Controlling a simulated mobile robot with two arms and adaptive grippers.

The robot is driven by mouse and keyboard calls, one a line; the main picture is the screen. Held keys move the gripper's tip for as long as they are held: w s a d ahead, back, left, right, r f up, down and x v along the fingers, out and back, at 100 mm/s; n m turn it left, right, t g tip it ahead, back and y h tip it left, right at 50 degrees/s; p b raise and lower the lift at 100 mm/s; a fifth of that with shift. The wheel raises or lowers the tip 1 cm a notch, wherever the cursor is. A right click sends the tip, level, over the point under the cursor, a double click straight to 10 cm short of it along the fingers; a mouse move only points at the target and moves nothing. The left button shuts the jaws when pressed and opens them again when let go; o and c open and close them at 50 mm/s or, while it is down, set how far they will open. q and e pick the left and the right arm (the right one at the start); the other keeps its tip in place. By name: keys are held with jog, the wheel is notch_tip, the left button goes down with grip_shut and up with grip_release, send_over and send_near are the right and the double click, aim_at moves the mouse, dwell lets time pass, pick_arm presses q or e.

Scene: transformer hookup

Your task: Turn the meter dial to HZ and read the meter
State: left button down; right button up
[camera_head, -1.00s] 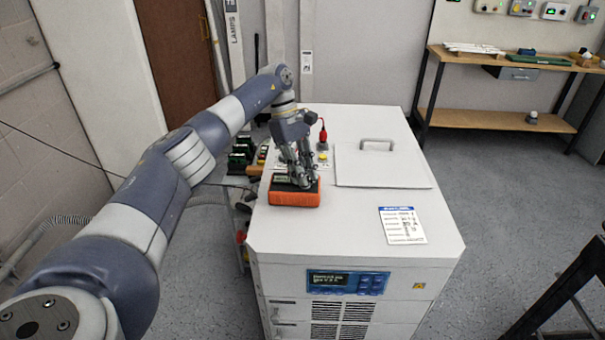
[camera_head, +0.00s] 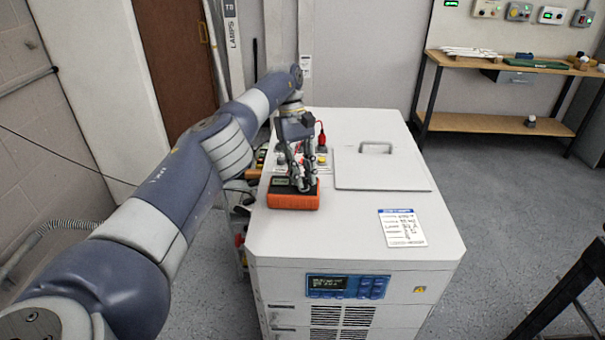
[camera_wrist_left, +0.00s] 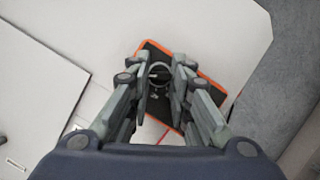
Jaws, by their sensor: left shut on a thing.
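The orange and black meter (camera_head: 294,202) lies on the top of the white cabinet near its left edge, with a small display at its upper left. My left gripper (camera_head: 301,187) reaches down onto the meter's face from above. In the left wrist view the meter (camera_wrist_left: 207,76) lies beneath the fingers, and a round dial (camera_wrist_left: 159,72) shows between the fingertips. My left gripper (camera_wrist_left: 160,82) is shut on the dial there. The dial markings and the display reading are too small to read. My right gripper is not in view.
The white cabinet (camera_head: 350,235) carries a flat lid with a handle (camera_head: 377,149) and a printed card (camera_head: 402,227). A red plug (camera_head: 322,138) stands behind the gripper. A wooden workbench (camera_head: 500,66) stands at the back right.

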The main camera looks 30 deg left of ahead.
pick_arm(q)
jog(key=c, duration=1.4)
grip_release()
jog(key=shift+c, duration=0.2)
